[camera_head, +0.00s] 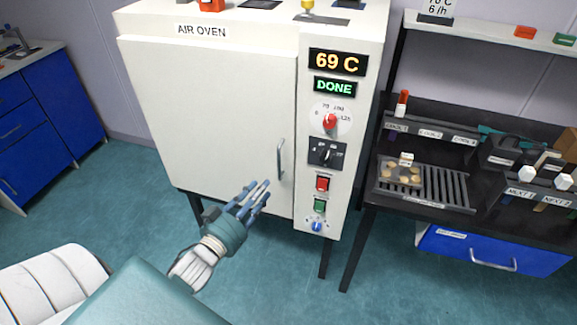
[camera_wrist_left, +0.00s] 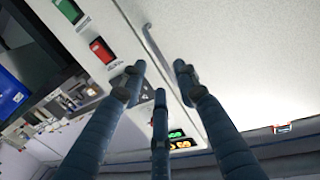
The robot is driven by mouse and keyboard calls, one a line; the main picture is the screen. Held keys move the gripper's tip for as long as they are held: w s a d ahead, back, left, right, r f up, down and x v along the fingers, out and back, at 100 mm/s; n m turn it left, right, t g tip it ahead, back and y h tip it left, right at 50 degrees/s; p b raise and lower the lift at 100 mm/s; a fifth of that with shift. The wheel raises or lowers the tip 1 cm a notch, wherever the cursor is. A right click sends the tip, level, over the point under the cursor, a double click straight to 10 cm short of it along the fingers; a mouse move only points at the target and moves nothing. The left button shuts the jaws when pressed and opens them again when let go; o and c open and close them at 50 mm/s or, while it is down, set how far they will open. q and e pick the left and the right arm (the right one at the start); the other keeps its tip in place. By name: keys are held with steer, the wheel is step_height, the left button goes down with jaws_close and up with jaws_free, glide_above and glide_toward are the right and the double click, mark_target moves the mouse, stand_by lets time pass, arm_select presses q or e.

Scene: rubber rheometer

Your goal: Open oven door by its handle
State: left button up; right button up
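The white air oven (camera_head: 215,55) stands in the middle of the head view with its door (camera_head: 215,125) closed. A grey vertical bar handle (camera_head: 281,159) is on the door's right side. My left gripper (camera_head: 258,192) is open and empty in front of the lower door, a little below and left of the handle in the picture. In the left wrist view the handle (camera_wrist_left: 152,46) shows beyond the spread fingers (camera_wrist_left: 160,85), with no finger around it. My right gripper is in neither view.
The oven's control panel (camera_head: 328,140) is right of the handle, with knobs, red and green buttons, and displays reading 69 C and DONE. A dark bench (camera_head: 400,215) with trays stands at right. A blue cabinet (camera_head: 50,120) is at far left. Floor (camera_head: 120,200) is free before the oven.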

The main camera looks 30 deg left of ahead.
mark_target(280, 164)
arm_select(q)
steer(key=w, duration=0.3)
steer(key=w+r+p, duration=0.1)
steer(key=w, duration=0.5)
steer(key=shift+w+r, duration=0.4)
steer(key=shift+w, duration=0.6)
jaws_close()
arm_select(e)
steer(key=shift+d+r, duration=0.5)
